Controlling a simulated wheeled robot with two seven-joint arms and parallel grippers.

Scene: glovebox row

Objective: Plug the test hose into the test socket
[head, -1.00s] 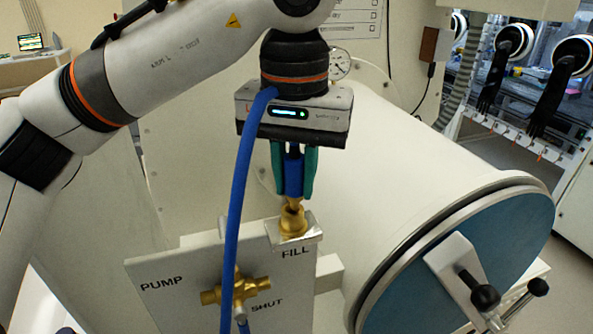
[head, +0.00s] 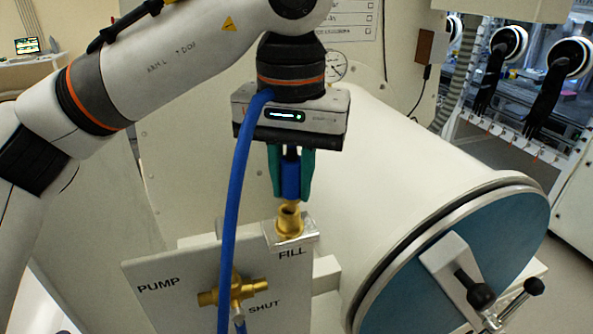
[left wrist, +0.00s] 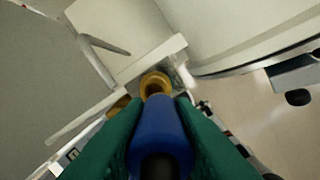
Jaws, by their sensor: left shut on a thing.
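My left gripper (head: 291,174) is shut on the blue sleeve at the end of the test hose (head: 290,180). The sleeve points down, roughly upright, and also shows between the green fingers in the left wrist view (left wrist: 160,135). The brass socket (head: 289,222) stands on a metal block above the word FILL, just below the sleeve. In the left wrist view its round mouth (left wrist: 155,84) shows just beyond the sleeve. A short brass tip shows below the sleeve, close to the socket's rim. I cannot tell whether they touch. My right gripper is not in view.
A brass valve (head: 232,291) sits on the pale panel (head: 165,260) between the words PUMP and SHUT. A blue hose (head: 236,180) hangs in front of the panel. A large white cylinder with a blue door (head: 455,275) and black-knobbed handle fills the right.

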